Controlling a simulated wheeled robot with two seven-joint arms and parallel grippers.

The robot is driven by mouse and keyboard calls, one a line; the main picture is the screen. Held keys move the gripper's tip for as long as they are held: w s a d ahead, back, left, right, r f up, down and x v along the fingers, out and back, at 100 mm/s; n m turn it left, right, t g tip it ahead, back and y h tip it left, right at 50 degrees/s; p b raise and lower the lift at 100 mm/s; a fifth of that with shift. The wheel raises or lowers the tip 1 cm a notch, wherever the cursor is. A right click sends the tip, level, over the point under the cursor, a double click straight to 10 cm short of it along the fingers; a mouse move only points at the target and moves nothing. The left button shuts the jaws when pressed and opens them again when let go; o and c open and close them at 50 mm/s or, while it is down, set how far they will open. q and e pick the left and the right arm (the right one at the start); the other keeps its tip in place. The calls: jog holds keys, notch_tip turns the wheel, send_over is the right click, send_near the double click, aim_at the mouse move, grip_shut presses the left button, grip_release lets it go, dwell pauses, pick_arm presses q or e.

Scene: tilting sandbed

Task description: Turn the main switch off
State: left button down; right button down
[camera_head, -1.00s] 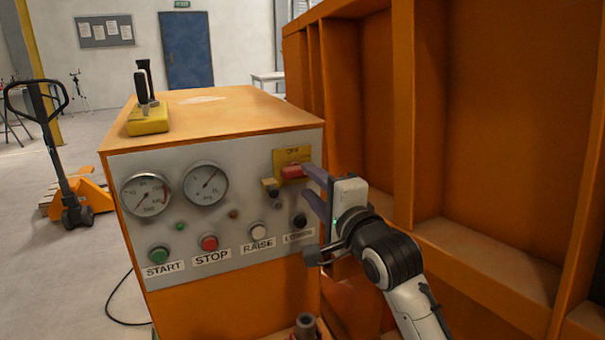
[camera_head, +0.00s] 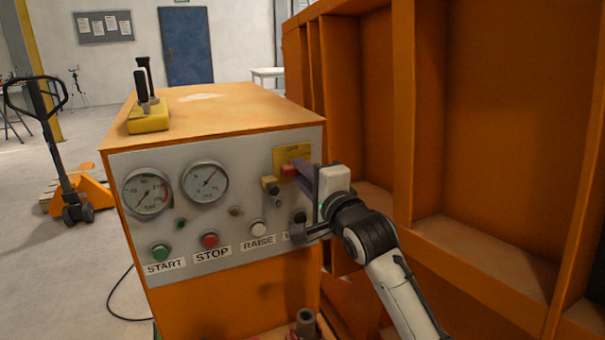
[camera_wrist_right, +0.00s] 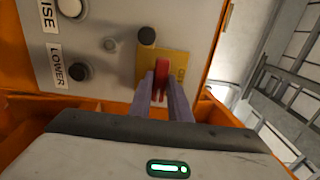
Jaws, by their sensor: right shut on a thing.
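The main switch is a red handle (camera_head: 289,170) on a yellow plate (camera_head: 293,153) at the upper right of the grey control panel (camera_head: 190,235). In the right wrist view the red handle (camera_wrist_right: 161,76) stands between the two purple fingers, in front of the yellow plate (camera_wrist_right: 180,58). My right gripper (camera_head: 299,176) is shut on the red handle, and its fingers hide part of it in the head view. The plate's lettering is too small to read. My left gripper is not in view.
Gauges and START, STOP and RAISE buttons (camera_head: 258,228) fill the panel. A yellow lever box (camera_head: 148,118) sits on the cabinet. An orange ribbed wall (camera_head: 480,110) stands close on the right.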

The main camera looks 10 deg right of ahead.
jog(key=shift+n, duration=0.4)
jog(key=n, duration=1.7)
dwell(0.6)
jog(key=c, duration=1.6)
grip_release()
jog(key=shift+c, duration=0.2)
jog(key=shift+s, duration=0.1)
